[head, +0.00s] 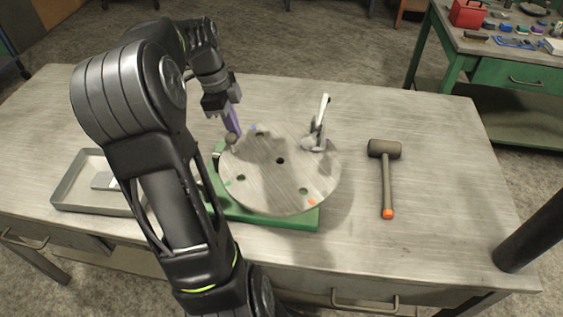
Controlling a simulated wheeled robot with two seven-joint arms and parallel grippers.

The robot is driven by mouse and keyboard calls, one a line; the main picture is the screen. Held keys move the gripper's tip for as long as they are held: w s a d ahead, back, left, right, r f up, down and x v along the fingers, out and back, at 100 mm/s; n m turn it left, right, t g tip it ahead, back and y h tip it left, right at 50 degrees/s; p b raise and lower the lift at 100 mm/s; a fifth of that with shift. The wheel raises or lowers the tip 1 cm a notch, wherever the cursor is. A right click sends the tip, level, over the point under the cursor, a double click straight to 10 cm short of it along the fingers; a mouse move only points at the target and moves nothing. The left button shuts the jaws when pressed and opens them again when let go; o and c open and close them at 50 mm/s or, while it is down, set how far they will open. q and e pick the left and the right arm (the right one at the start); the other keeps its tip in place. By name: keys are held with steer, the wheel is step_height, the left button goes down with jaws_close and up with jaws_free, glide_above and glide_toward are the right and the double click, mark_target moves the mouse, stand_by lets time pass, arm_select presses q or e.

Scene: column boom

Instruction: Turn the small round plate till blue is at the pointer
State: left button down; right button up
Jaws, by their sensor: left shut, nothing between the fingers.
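The small round plate (265,182) is a grey metal disc with several holes, lying on a green base (265,216) in the middle of the bench. A blue mark (253,127) is at its far left rim, an orange mark (311,202) at its near right rim and a green mark (228,183) at its left rim. My left gripper (234,132) is shut and empty, its purple fingers pointing down beside a dark round knob (231,140) at the plate's far left edge; I cannot tell if they touch. I cannot make out the pointer. My right gripper is out of view.
A metal clamp with an upright pale lever (323,107) stands at the plate's far right edge. A mallet (386,180) lies to the right. A grey tray (75,190) is at left, partly behind my arm. A green workbench (520,75) stands back right.

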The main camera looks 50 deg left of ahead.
mark_target(227, 135)
arm_select(q)
steer(key=shift+s, duration=0.1)
stand_by(0.3)
steer(key=shift+s+d+b, duration=0.35)
steer(key=shift+s, duration=0.45)
steer(key=shift+s+d+b, duration=0.4)
steer(key=shift+s, duration=0.3)
steer(key=shift+w, duration=0.15)
steer(key=shift+w+a, duration=0.25)
steer(key=shift+w, duration=0.05)
stand_by(0.3)
